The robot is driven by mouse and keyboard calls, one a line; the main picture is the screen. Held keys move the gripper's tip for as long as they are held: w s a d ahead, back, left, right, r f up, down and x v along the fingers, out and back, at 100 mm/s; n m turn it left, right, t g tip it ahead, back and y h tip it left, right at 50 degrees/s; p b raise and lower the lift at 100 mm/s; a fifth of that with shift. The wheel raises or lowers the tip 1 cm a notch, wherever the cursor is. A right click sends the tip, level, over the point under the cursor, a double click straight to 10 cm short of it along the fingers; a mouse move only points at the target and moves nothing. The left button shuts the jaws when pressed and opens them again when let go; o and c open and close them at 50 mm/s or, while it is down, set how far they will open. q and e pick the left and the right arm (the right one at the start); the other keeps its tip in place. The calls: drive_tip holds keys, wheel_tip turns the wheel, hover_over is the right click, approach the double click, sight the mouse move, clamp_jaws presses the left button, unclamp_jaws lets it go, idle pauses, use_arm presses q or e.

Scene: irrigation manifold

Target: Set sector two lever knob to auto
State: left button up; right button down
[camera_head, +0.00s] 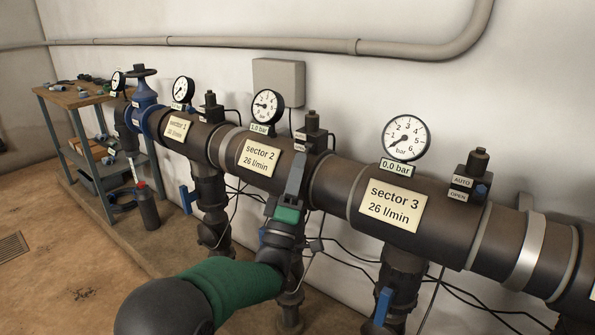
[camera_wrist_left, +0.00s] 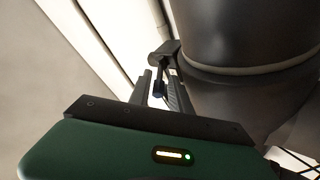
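The sector 2 pipe section carries a cream plate (camera_head: 260,158) reading "sector 2, 26 l/min". Its dark valve head (camera_head: 309,122) stands to the right, with small labels too small to read. My left gripper (camera_head: 297,170) is in front of this valve head, its grey fingers pointing up. The sector 2 lever knob is not discernible in the head view. My right gripper is out of view.
Pressure gauges stand on the pipe, including the sector 2 gauge (camera_head: 267,106). Blue-handled valves and thin cables hang below. A workbench (camera_head: 75,98) stands far left.

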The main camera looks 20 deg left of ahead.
use_arm(q)
clamp_jaws()
drive_tip(key=shift+f, duration=0.1)
idle(1.3)
